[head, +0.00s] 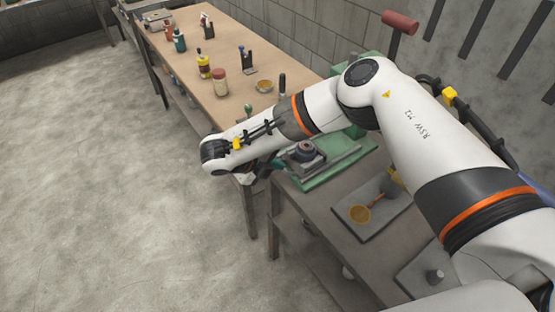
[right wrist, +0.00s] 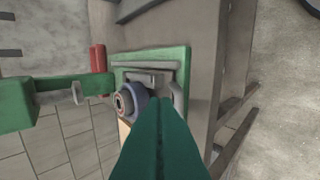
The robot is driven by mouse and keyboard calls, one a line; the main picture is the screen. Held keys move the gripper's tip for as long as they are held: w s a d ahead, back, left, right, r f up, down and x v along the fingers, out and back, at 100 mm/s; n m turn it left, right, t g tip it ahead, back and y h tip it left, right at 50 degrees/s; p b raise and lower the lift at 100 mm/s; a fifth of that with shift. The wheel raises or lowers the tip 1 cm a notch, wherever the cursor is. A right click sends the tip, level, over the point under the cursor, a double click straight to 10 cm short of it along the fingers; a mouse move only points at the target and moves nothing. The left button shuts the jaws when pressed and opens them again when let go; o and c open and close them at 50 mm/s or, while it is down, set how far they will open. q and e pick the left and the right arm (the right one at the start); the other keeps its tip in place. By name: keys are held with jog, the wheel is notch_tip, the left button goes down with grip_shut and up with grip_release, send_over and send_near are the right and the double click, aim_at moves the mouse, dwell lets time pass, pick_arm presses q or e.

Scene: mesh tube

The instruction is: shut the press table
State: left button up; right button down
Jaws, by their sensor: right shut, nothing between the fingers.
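The press has a green base (head: 330,172) on the grey bench, with a grey metal table carrying a dark round piece (head: 304,151). My right arm hides part of the press behind it. In the right wrist view the green base frame (right wrist: 180,52) shows with the grey table and round piece (right wrist: 130,100) in it. My right gripper (right wrist: 158,105) is shut and empty, its green fingers pointing at the table's front. They overlap it in the picture; I cannot tell whether they touch. The gripper is mostly hidden by my wrist in the head view. My left gripper is out of view.
The press's green head and red handle (right wrist: 98,57) reach over from the left in the right wrist view. A wooden table (head: 225,60) with several bottles stands beyond. The floor at left is clear.

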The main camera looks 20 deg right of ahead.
aim_at(300, 169)
jog(key=p+x, duration=0.1)
jog(key=x, duration=0.5)
jog(key=shift+p, duration=0.35)
jog(key=shift+w+d+f, duration=0.2)
jog(key=shift+d+f, duration=0.25)
